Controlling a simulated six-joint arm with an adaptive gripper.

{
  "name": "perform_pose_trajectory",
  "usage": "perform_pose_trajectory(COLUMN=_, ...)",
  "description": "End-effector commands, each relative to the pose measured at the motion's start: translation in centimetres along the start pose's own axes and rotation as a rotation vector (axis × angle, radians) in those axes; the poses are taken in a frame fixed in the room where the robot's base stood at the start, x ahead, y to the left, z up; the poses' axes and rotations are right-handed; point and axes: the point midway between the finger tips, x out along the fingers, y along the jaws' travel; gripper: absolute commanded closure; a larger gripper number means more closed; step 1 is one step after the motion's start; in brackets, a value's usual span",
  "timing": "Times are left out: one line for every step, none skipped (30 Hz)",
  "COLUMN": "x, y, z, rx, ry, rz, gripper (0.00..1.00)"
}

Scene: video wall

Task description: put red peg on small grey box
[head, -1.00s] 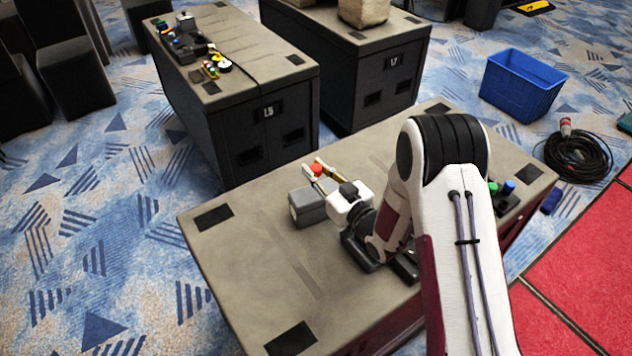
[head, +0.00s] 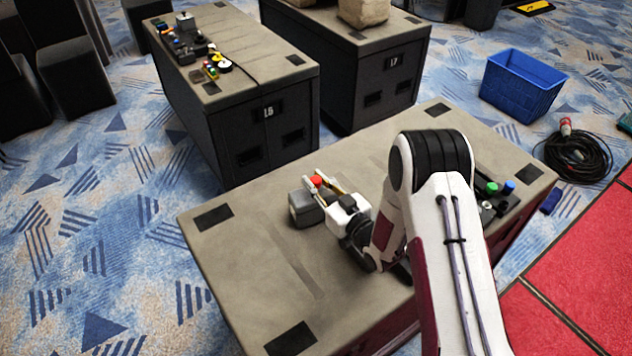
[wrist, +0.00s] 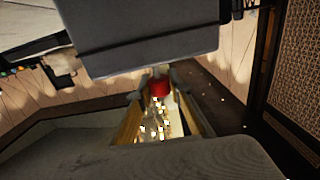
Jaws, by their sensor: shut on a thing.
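The red peg (head: 317,181) is between the fingertips of my gripper (head: 321,182), which is shut on it. In the wrist view the peg (wrist: 158,87) shows as a red cylinder between the two fingers. The small grey box (head: 304,209) stands on the near case top, just in front of the peg in the head view. It fills the upper middle of the wrist view (wrist: 150,40), close behind the peg. I cannot tell whether peg and box touch. The lower part of the peg is hidden in the head view.
The near case top (head: 255,240) is clear at left and front. Green and blue pegs (head: 509,187) stand at its right end. Two more cases (head: 262,125) stand behind, the left one carrying small parts. A blue crate (head: 521,84) is on the floor at right.

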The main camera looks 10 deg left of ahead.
Motion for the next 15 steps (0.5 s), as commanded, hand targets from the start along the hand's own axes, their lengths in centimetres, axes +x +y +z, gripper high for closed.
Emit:
perform_pose_trajectory(x=0.01, y=0.0, z=0.11, rx=0.0, ry=0.001, rz=0.0, gripper=0.96)
perform_pose_trajectory(x=0.01, y=0.0, z=0.13, rx=0.0, ry=0.001, rz=0.0, gripper=0.96)
perform_pose_trajectory(x=0.01, y=0.01, z=0.13, rx=0.0, ry=0.001, rz=0.0, gripper=0.96)
perform_pose_trajectory(x=0.01, y=0.01, z=0.12, rx=0.0, ry=0.001, rz=0.0, gripper=0.96)
perform_pose_trajectory(x=0.01, y=0.0, z=0.12, rx=0.0, ry=0.001, rz=0.0, gripper=0.96)
perform_pose_trajectory(x=0.01, y=0.0, z=0.11, rx=0.0, ry=0.001, rz=0.0, gripper=0.96)
perform_pose_trajectory(x=0.01, y=0.0, z=0.11, rx=0.0, ry=0.001, rz=0.0, gripper=0.96)
perform_pose_trajectory(x=0.01, y=0.0, z=0.11, rx=0.0, ry=0.001, rz=0.0, gripper=0.96)
perform_pose_trajectory(x=0.01, y=0.0, z=0.11, rx=0.0, ry=0.001, rz=0.0, gripper=0.96)
perform_pose_trajectory(x=0.01, y=0.0, z=0.13, rx=0.0, ry=0.001, rz=0.0, gripper=0.96)
perform_pose_trajectory(x=0.01, y=0.0, z=0.17, rx=0.0, ry=0.0, rz=0.0, gripper=0.96)
perform_pose_trajectory(x=0.01, y=0.0, z=0.24, rx=0.0, ry=0.0, rz=0.0, gripper=0.96)
perform_pose_trajectory(x=0.01, y=0.0, z=0.3, rx=0.0, ry=0.0, rz=0.0, gripper=0.96)
perform_pose_trajectory(x=0.02, y=0.0, z=0.35, rx=0.0, ry=0.0, rz=0.0, gripper=0.96)
perform_pose_trajectory(x=0.02, y=0.0, z=0.42, rx=0.0, ry=0.0, rz=0.0, gripper=0.96)
